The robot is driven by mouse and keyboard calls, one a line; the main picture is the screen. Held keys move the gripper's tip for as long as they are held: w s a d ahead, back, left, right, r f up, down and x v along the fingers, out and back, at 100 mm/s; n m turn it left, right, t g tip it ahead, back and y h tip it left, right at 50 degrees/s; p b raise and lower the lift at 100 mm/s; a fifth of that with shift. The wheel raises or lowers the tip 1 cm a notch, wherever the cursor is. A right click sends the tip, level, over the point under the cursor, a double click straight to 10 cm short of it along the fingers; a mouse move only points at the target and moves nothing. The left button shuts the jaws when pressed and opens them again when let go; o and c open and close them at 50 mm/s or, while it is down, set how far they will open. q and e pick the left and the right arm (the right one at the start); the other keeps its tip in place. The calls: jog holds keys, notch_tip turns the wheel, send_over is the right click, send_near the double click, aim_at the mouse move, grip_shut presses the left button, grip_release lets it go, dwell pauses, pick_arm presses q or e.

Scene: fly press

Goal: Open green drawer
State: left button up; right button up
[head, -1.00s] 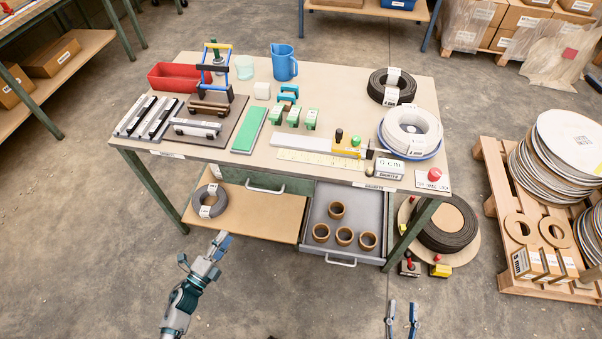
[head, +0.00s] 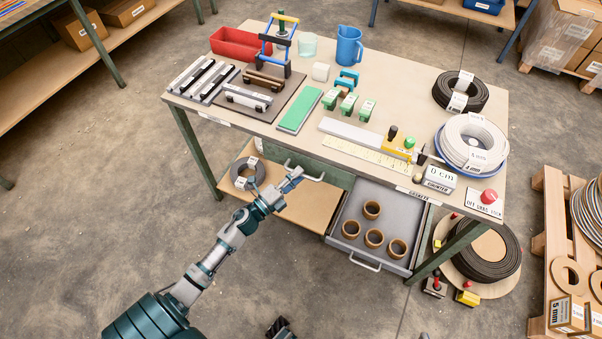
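The green drawer (head: 334,175) is under the tabletop, left of the grey open drawer, and its front looks shut. Its pale bar handle (head: 313,178) faces me. My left gripper (head: 295,178) is at the left part of this handle, with its fingers apart. It overlaps the handle in the picture; I cannot tell whether they touch. My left arm hides part of the lower shelf. Of my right gripper, at most a small tip shows at the bottom edge, too little to tell its state.
The grey drawer (head: 345,252) stands pulled out with several brown rings in it. A dark coil (head: 241,178) lies on the lower shelf (head: 305,215). A cable reel (head: 487,262) and small tools lie on the floor at right. The floor in front is clear.

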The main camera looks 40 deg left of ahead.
pick_arm(q)
jog(key=shift+w+d+r, duration=0.1)
jog(key=shift+w+r, duration=0.05)
jog(key=shift+w, duration=0.5)
grip_shut()
